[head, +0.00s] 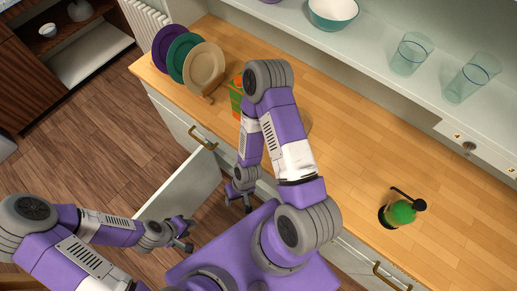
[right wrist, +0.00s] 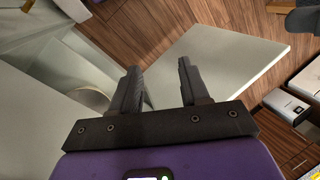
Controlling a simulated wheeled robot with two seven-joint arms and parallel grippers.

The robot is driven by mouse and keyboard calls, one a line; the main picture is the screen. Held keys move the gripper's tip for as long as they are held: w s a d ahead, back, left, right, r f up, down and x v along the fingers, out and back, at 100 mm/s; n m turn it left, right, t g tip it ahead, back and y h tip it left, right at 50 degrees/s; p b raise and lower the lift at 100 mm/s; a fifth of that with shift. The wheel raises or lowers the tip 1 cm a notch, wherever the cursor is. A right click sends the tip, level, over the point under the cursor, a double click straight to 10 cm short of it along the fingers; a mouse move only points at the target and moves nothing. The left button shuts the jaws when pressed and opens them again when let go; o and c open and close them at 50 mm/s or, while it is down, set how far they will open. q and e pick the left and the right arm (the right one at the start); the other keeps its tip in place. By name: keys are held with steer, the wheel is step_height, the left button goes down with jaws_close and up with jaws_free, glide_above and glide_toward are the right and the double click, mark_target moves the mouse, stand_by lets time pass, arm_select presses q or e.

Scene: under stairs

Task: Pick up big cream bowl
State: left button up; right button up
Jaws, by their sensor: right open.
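My right gripper (head: 238,203) points down by the open cabinet door (head: 185,190), below the counter edge. In the right wrist view its two dark fingers (right wrist: 158,85) are apart with nothing between them. A large pale curved surface (right wrist: 85,75) lies beyond and left of the fingers; it may be the big cream bowl, but I cannot tell for sure. In the head view no big cream bowl is clearly seen; my right arm and the counter hide the cabinet's inside. My left gripper (head: 187,235) hangs low, left of my base, with its fingers apart and empty.
The wooden counter (head: 345,150) holds purple, green and tan plates (head: 205,65) in a rack, a green-orange box (head: 235,97) and a green bottle (head: 400,212). A white-and-teal bowl (head: 333,12) and two glasses (head: 410,55) stand on the shelf above. The open door also shows in the wrist view (right wrist: 225,60).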

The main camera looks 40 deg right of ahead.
steer(key=d+f+n+g+h+b, duration=0.1)
steer(key=d+f+n+h+b, duration=0.3)
steer(key=f, duration=0.7)
steer(key=d+f+n+h+b, duration=0.1)
steer(key=d+f+b, duration=0.35)
steer(key=f, duration=0.65)
steer(key=w+d+f+n+t+h+b, duration=0.1)
steer(key=w+d+f+n+b, duration=0.1)
steer(key=d+f, duration=0.3)
steer(key=w+d+f+n+t+h+b, duration=0.1)
steer(key=w+d+f+n+h+b, duration=0.1)
steer(key=w+d+f+n+b, duration=0.1)
steer(key=w+d+f+n+t+h+b, duration=0.1)
steer(key=w+d+f+n+h+b, duration=0.1)
steer(key=d+f, duration=0.5)
steer(key=shift+w+d+n+b, duration=0.2)
steer(key=shift+w+b, duration=0.2)
steer(key=shift+w, duration=0.25)
steer(key=shift+w+d+n+b, duration=0.2)
steer(key=shift+w+b, duration=0.2)
steer(key=shift+w, duration=0.2)
steer(key=shift+w+d+n+b, duration=0.1)
steer(key=shift+w+n+b, duration=0.1)
steer(key=shift+w+b, duration=0.35)
steer(key=shift+w, duration=0.1)
steer(key=shift+c, duration=0.3)
jaws_close()
steer(key=shift+h, duration=0.3)
